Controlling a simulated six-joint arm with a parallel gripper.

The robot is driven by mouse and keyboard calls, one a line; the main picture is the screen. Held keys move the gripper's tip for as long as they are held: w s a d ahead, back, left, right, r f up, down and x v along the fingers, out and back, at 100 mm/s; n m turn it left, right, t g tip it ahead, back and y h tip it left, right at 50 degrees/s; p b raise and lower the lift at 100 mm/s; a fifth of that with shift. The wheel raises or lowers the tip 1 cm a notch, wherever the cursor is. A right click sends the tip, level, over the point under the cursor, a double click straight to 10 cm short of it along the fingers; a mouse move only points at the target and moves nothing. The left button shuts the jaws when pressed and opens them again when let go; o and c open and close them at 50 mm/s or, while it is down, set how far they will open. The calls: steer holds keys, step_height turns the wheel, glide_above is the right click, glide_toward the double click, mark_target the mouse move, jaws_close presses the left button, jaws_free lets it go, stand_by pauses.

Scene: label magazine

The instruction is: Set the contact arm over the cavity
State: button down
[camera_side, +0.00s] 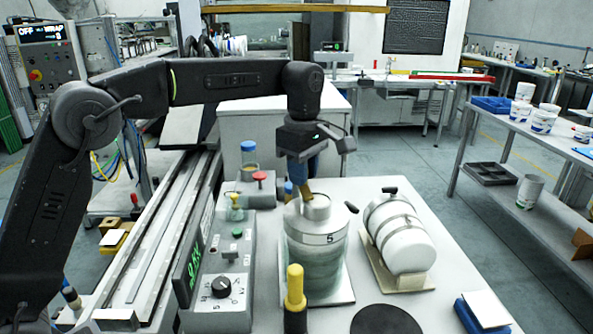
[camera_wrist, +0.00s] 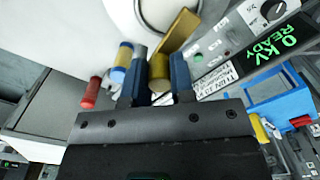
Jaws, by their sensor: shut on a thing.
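My gripper (camera_side: 310,168) points down behind the top of the upright cylindrical cell (camera_side: 318,255) marked 5. Its blue fingers (camera_wrist: 158,85) are shut on the brass contact arm (camera_wrist: 158,68), around its thick rounded part. The flat bar of the contact arm (camera_side: 305,190) slants towards the cell's round metal top (camera_side: 316,207). In the wrist view the bar's far end overlaps the edge of the pale cell top (camera_wrist: 118,18), beside a metal ring (camera_wrist: 168,12). The cavity itself is not clearly visible, and I cannot tell whether the bar touches the cell.
A control box (camera_side: 222,265) with a dial and green display stands left of the cell. A banded white cylinder (camera_side: 403,245) lies in a cradle to the right. A yellow-topped post (camera_side: 295,288) and black disc (camera_side: 386,321) are in front. A blue-capped jar (camera_side: 249,155) stands behind.

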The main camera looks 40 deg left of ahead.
steer(key=shift+w+d+n, duration=0.15)
steer(key=shift+w+n, duration=0.1)
steer(key=shift+n, duration=0.25)
steer(key=c, duration=1)
jaws_free()
steer(key=shift+o, duration=0.2)
steer(key=shift+r, duration=0.15)
step_height(320, 180, up, 12)
